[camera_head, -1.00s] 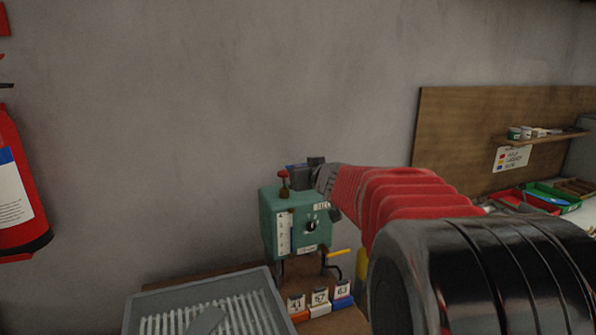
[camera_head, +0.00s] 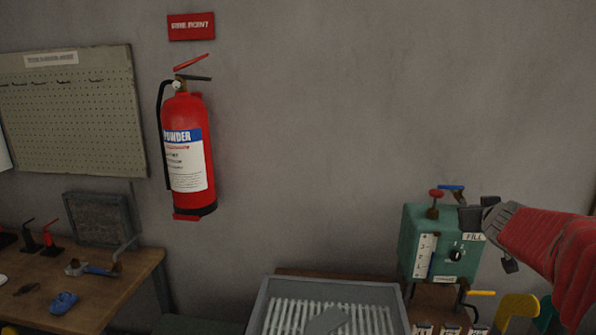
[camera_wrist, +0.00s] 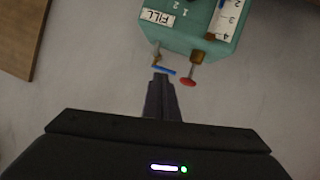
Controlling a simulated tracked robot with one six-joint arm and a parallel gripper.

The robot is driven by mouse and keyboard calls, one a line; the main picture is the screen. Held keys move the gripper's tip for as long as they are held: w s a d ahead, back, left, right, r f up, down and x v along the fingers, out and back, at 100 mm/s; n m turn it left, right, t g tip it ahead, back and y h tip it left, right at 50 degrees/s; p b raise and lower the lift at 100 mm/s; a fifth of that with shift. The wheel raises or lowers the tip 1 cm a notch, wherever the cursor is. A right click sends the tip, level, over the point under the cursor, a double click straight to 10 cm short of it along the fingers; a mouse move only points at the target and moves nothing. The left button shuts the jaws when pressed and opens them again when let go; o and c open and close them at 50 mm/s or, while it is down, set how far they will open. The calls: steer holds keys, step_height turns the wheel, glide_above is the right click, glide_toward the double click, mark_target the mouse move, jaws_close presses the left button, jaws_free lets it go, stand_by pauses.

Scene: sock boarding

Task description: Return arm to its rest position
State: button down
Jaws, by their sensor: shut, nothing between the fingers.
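My gripper (camera_head: 468,216) is shut and empty at the right of the head view, on the end of my red-sleeved arm. It is beside the upper right of a green box (camera_head: 438,243) with a dial and a number scale. A red knob (camera_head: 436,193) and a blue-handled lever (camera_head: 452,188) stand on top of the box. In the wrist view, the shut fingers (camera_wrist: 161,80) point toward the blue lever (camera_wrist: 164,71) and overlap its lower edge. I cannot tell if they touch it. The red knob (camera_wrist: 188,82) is just to the right of the fingertips.
A red fire extinguisher (camera_head: 190,150) hangs on the wall. A wooden bench (camera_head: 120,285) with small tools stands at the left. The wall between the extinguisher and the box is bare.

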steer(key=s+a+f+m+g, duration=0.1)
steer(key=s+a+f+g, duration=0.3)
steer(key=s, duration=0.5)
steer(key=s+a+f+g, duration=0.2)
steer(key=s+f+g, duration=0.1)
steer(key=s+f, duration=0.4)
steer(key=s+a+f+n+y, duration=0.1)
steer(key=s+a+y, duration=0.1)
steer(key=s+a, duration=0.6)
steer(key=s+a+f+n+y, duration=0.1)
steer(key=s+a+y, duration=0.2)
steer(key=s+a, duration=0.6)
steer(key=a, duration=0.6)
steer(key=shift+a+n+g, duration=0.2)
steer(key=shift+n+g, duration=0.1)
steer(key=shift+n, duration=0.1)
steer(key=c, duration=2.5)
jaws_free()
